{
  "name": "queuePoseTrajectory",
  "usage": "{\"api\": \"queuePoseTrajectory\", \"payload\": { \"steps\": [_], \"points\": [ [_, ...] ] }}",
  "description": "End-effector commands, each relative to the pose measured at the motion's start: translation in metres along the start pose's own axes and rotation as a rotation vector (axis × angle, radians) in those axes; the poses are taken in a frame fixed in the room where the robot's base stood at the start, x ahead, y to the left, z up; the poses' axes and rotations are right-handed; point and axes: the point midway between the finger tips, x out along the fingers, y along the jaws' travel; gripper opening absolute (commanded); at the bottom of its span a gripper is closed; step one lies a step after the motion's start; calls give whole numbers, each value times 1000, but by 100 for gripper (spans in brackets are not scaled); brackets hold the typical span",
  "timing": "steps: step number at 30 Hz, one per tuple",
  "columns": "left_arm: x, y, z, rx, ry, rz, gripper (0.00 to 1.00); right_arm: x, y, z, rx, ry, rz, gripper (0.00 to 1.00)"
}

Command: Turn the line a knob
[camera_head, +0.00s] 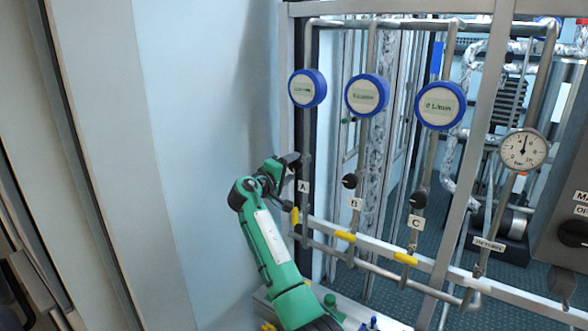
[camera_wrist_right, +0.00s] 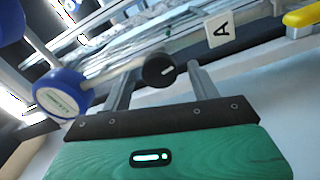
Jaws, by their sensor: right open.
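The line A knob (camera_wrist_right: 158,71) is round and black with a white pointer mark. In the right wrist view it lies between the two grey finger tips of my right gripper (camera_wrist_right: 160,74), with gaps on both sides. The A label (camera_wrist_right: 221,29) is beside it. In the head view my right gripper (camera_head: 288,160) is at the line A pipe just above the A label (camera_head: 303,186) and mostly hides the knob. My right gripper is open and holds nothing. My left gripper is not in view.
Knobs B (camera_head: 350,181) and C (camera_head: 418,200) sit to the right on parallel pipes. Blue round flow meters (camera_head: 307,88) are above, and yellow valve handles (camera_head: 345,236) below. A pressure gauge (camera_head: 523,149) is at the right. A plain wall panel (camera_head: 190,130) stands at the left.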

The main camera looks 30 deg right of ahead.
Motion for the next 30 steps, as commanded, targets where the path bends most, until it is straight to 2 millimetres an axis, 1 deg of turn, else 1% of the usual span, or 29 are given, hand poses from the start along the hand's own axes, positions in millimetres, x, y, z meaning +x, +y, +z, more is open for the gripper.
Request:
{"api": "queuePoseTrajectory", "payload": {
  "steps": [1,3,9,12,15,19,24,30],
  "points": [
    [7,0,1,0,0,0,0,-13,-5,0,1,4,-2,61],
    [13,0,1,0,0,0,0,-29,-5,0,3,4,-2,61],
    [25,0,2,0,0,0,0,-74,-4,0,2,4,-2,61],
    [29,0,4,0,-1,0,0,-92,-3,0,1,4,0,61],
    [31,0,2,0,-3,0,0,-104,-2,-1,1,3,-1,61],
    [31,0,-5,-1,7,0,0,-112,-1,-1,1,2,1,61],
    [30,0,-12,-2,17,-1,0,-114,0,-1,0,1,1,61],
    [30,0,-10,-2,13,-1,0,-113,0,-1,0,2,1,61]
  ]
}}
